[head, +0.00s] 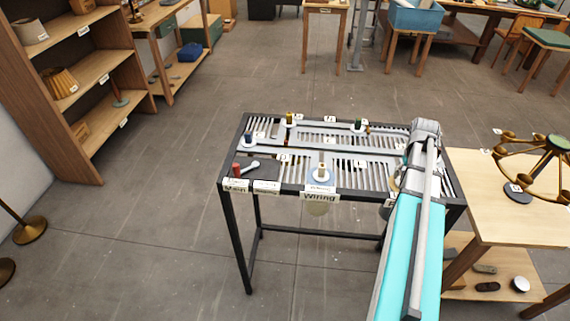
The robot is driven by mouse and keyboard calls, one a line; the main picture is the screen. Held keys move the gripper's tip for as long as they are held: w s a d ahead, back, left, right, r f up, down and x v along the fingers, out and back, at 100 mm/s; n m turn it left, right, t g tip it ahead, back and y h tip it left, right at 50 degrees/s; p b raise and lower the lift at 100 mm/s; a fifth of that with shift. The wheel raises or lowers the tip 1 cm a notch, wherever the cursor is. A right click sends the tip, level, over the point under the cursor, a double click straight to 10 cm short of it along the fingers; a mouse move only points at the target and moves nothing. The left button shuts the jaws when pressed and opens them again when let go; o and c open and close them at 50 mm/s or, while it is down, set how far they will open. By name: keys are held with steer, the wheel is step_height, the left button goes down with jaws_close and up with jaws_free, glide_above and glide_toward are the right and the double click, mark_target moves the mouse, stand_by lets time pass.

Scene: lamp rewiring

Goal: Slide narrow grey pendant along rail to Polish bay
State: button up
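A black-framed stand (240,230) carries a slotted grey rail top with several coloured knobs on it. A cream knob on a pale round base (321,173) sits at the front, behind the Wiring label (319,197). A dark rounded shape (386,212) shows under the front right edge, partly hidden by my arm. I cannot tell which piece is the narrow grey pendant. No label legibly reads Polish. My arm reaches over the stand's right side; my gripper's fingers do not show.
A wooden table (495,222) with a brass lamp (546,155) is close on the right. Open floor lies left of the stand.

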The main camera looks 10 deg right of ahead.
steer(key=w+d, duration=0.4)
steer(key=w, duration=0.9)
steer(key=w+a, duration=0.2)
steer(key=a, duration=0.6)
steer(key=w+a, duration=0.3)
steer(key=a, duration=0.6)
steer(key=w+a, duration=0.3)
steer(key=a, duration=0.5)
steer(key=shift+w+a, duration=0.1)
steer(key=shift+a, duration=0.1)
